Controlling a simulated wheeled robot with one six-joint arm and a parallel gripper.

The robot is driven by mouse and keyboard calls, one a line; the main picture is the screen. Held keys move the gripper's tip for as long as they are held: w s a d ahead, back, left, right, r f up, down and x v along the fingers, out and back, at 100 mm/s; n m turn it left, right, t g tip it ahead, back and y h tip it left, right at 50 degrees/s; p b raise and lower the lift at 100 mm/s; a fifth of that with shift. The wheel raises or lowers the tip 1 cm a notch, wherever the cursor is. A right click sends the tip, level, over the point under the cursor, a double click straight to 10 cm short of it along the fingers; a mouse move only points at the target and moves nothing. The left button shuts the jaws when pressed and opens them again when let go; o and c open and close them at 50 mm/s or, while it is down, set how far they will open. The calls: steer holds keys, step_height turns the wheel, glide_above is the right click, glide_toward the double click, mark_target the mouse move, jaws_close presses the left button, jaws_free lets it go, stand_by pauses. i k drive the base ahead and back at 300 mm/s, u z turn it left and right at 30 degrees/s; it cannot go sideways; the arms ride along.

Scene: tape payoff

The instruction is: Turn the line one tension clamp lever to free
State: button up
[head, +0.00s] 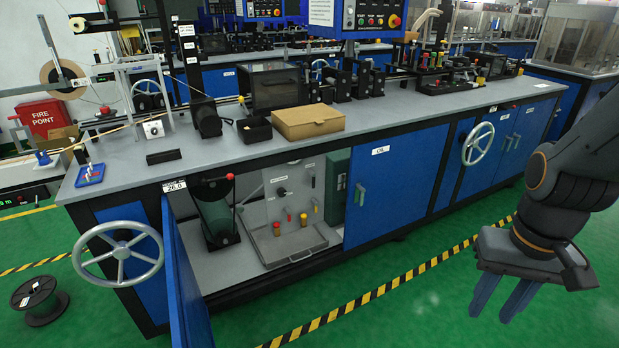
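My gripper (492,312) hangs at the right over the green floor, pointing down. Its blue fingers stand apart with nothing between them, well away from the bench (230,158). I cannot tell for sure which part is the line one tension clamp lever; no readable label names it. At the bench's left end, a small white box with a dark knob (153,129) stands near the tape path. A small blue fixture with red parts (90,174) sits at the left edge.
A cardboard box (307,122) and a black block (163,156) lie on the bench. A handwheel (118,254) and an open blue door (186,285) stick out at the front left. A black spool (40,301) lies on the floor. Green floor before the bench is mostly clear.

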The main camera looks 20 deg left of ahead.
mark_target(311, 172)
steer(key=u, duration=0.6)
steer(key=i, duration=0.85)
steer(key=u, duration=0.8)
